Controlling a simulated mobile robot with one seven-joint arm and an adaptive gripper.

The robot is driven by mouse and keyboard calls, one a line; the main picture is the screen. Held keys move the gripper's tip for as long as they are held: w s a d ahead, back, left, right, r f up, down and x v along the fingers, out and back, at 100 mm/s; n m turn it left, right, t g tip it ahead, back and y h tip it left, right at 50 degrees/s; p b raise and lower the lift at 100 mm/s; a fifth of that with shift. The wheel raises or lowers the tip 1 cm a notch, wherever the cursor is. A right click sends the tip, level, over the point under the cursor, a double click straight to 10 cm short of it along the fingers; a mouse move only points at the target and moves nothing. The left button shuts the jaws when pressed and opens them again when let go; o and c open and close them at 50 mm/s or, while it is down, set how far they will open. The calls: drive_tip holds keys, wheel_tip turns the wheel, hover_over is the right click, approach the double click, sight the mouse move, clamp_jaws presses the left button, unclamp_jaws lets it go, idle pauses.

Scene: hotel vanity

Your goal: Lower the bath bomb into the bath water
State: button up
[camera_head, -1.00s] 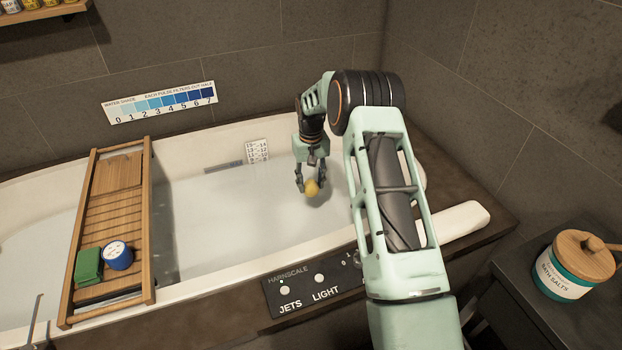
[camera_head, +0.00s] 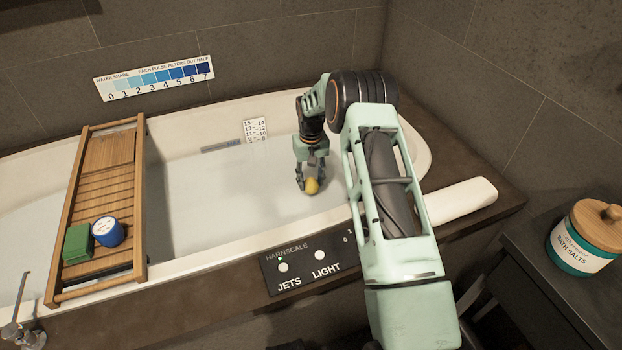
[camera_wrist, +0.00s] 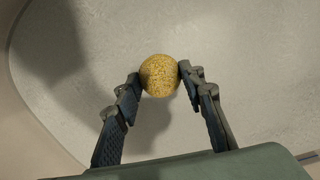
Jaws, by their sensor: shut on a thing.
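The bath bomb (camera_head: 312,186) is a yellow, speckled ball held at the tips of my gripper (camera_head: 308,184). In the wrist view the bath bomb (camera_wrist: 160,75) sits between the two fingertips of my gripper (camera_wrist: 162,80), which touch its sides. The bath water (camera_head: 215,200) is pale grey and fills the white tub. The bomb is over the right part of the water. A shadow lies near it in the wrist view; I cannot tell whether its underside touches the surface.
A wooden bath tray (camera_head: 110,155) spans the tub at left, with a green block (camera_head: 77,243) and a blue-and-white round item (camera_head: 108,231). A control panel (camera_head: 315,262) is on the front edge. A rolled white towel (camera_head: 460,201) and bath salts jar (camera_head: 585,238) are at right.

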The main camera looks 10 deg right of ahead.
drive_tip(key=o, duration=1.2)
drive_tip(key=shift+o, duration=0.2)
wheel_tip(320, 180, up, 12)
drive_tip(key=shift+s, duration=0.15)
